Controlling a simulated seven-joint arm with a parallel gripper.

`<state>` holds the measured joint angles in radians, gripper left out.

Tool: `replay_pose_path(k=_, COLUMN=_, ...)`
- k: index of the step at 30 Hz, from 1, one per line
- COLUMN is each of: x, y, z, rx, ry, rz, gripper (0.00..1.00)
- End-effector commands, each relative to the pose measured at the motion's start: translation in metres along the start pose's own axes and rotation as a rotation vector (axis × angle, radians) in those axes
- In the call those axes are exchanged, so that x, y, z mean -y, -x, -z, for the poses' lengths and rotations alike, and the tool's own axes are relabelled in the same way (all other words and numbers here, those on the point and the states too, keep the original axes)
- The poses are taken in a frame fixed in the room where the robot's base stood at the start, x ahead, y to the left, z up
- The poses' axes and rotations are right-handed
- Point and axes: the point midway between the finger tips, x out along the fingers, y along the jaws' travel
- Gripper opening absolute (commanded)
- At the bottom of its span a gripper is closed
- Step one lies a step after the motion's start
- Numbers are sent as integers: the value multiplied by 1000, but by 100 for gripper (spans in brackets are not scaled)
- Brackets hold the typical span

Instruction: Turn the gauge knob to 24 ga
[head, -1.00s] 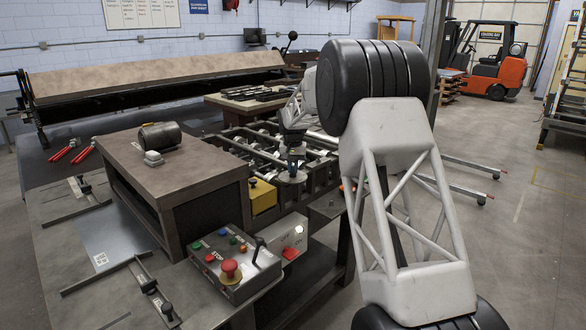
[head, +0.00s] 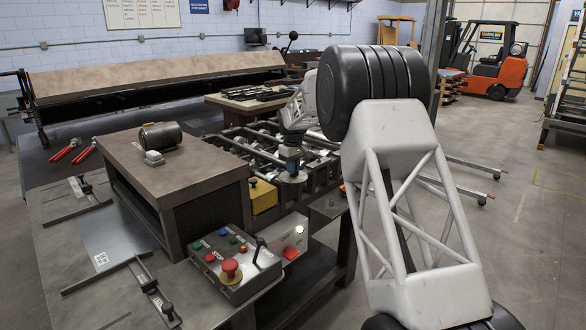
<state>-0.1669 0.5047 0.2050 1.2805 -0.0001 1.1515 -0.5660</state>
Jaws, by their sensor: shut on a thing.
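My gripper (head: 290,167) is small and far off in the head view, at the end of my arm, pointing down at the roller machine (head: 238,139) behind the brown box. It is shut on the gauge knob, which it mostly hides. A round grey disc (head: 293,179) shows right below the gripper. The knob's marks and pointer are too small to read, so the gauge setting cannot be told.
A control box (head: 236,262) with a red stop button stands at the front, beside a brown box-like bench (head: 165,175). A yellow block (head: 262,195) sits near the machine. Red-handled tools (head: 66,150) lie at left. Open floor lies to the right, with an orange forklift (head: 497,62) far back.

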Motion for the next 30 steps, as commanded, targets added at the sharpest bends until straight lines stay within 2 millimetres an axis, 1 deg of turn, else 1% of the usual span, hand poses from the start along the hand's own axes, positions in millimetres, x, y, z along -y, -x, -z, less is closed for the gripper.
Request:
replay_pose_path(k=6, x=0, y=0, z=0, rx=-1, ry=48, rz=0, gripper=0)
replay_pose_path(k=17, x=0, y=0, z=0, rx=-1, ry=53, rz=0, gripper=0)
replay_pose_path(k=18, x=0, y=0, z=0, rx=-1, ry=53, rz=0, gripper=13)
replay_pose_path(k=23, x=0, y=0, z=0, rx=0, ry=53, rz=0, gripper=37)
replay_pose_path(k=30, x=0, y=0, z=0, rx=0, ry=53, rz=0, gripper=37)
